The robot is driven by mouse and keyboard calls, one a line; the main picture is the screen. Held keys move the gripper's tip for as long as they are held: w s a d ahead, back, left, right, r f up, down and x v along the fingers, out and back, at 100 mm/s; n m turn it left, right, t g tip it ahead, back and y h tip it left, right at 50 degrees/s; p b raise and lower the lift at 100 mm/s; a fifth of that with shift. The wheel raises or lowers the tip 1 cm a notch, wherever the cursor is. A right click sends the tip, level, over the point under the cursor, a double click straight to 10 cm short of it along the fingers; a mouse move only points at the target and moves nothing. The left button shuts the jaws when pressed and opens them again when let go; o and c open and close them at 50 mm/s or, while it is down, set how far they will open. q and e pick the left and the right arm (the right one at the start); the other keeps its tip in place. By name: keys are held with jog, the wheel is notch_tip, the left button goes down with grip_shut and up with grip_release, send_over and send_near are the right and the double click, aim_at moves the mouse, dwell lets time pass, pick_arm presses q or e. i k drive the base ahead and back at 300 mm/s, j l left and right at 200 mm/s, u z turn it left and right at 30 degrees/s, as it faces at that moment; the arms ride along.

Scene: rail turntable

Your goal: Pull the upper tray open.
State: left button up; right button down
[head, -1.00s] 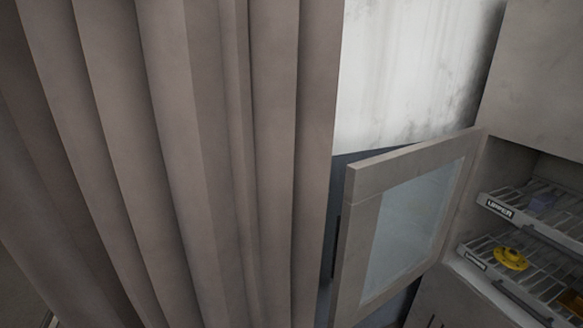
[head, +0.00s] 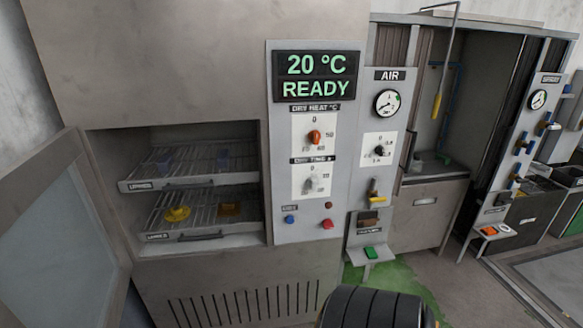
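The upper tray (head: 140,185) is a wire rack with a labelled front bar and a dark handle (head: 190,184). It sits inside the open cabinet on the left of the head view. Two dim bluish pieces (head: 222,161) lie on it. The lower tray (head: 155,237) is a similar rack below it, with a yellow round piece (head: 177,214) and a brown piece (head: 229,209). The cabinet's door (head: 60,245) with a pale window stands swung open to the left. Neither of my grippers shows in the head view.
A control panel (head: 283,160) right of the opening reads 20 °C and READY, with knobs and buttons. Further right are an AIR panel (head: 412,100) and an open booth (head: 470,120). A black ribbed form (head: 372,308) is at the bottom edge. Green-stained floor shows beside it.

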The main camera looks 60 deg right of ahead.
aim_at(209, 180)
jog(key=z, duration=1.7)
